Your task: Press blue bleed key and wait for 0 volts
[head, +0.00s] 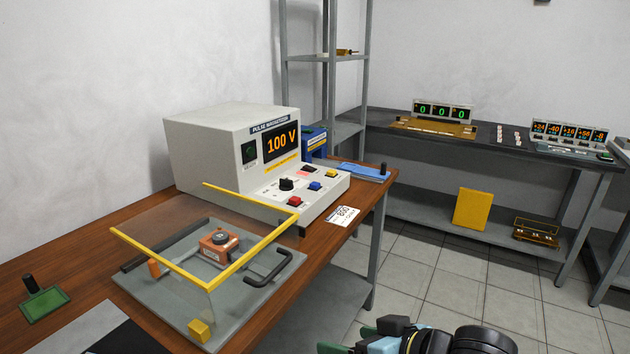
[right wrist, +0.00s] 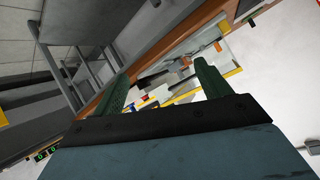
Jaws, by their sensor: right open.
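The pulse magnetizer (head: 225,150) is a pale box on the wooden bench, and its display (head: 281,142) reads 100 V in orange. On its sloping panel, the blue key (head: 315,186) sits between a red key (head: 293,202) and a yellow key (head: 331,173). My right gripper (head: 348,340) is at the bottom edge of the head view, in front of the bench and well apart from the keys. In the right wrist view its green fingers (right wrist: 165,88) are spread with nothing between them. My left gripper is not in view.
A clear guard with a yellow frame (head: 240,265) stands over an orange fixture (head: 219,244) in front of the magnetizer. A black knob (head: 287,184) is left of the keys. A white card (head: 342,215) lies at the bench edge. Open floor (head: 460,290) lies right of the bench.

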